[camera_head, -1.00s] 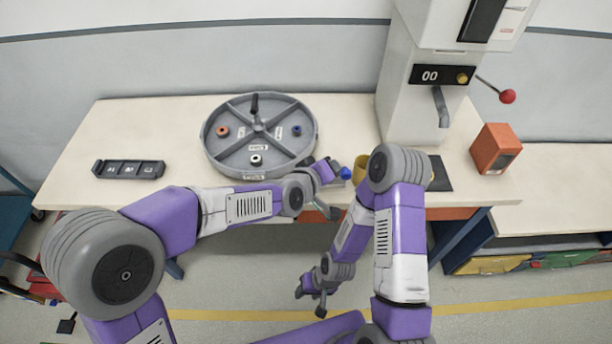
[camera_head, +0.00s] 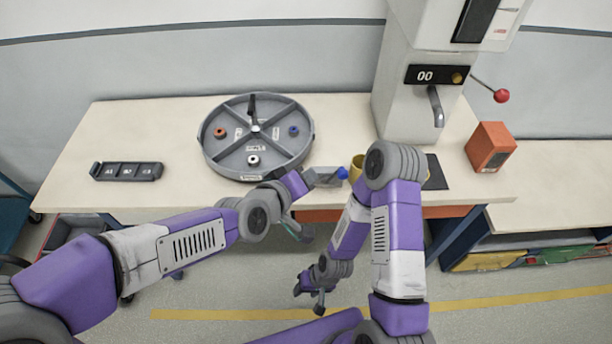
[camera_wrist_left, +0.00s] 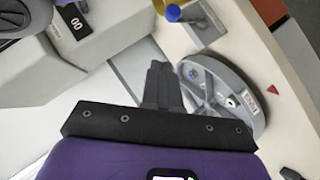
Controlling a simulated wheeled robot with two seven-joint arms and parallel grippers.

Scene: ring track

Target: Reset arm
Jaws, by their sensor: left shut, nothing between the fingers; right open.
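My left gripper (camera_head: 302,234) is at the table's front edge, below the grey round tray. Its dark fingers (camera_wrist_left: 160,85) are together and empty in the left wrist view. My right gripper (camera_head: 318,303) hangs low in front of the table, over the floor; it is small and dark, and holds nothing that I can see. My left arm comes in from the lower left. My right arm bends down at the right of centre.
A white machine (camera_head: 400,110), orange box (camera_head: 490,147) and dark labelled strip (camera_head: 127,171) stand on the table (camera_head: 100,130).

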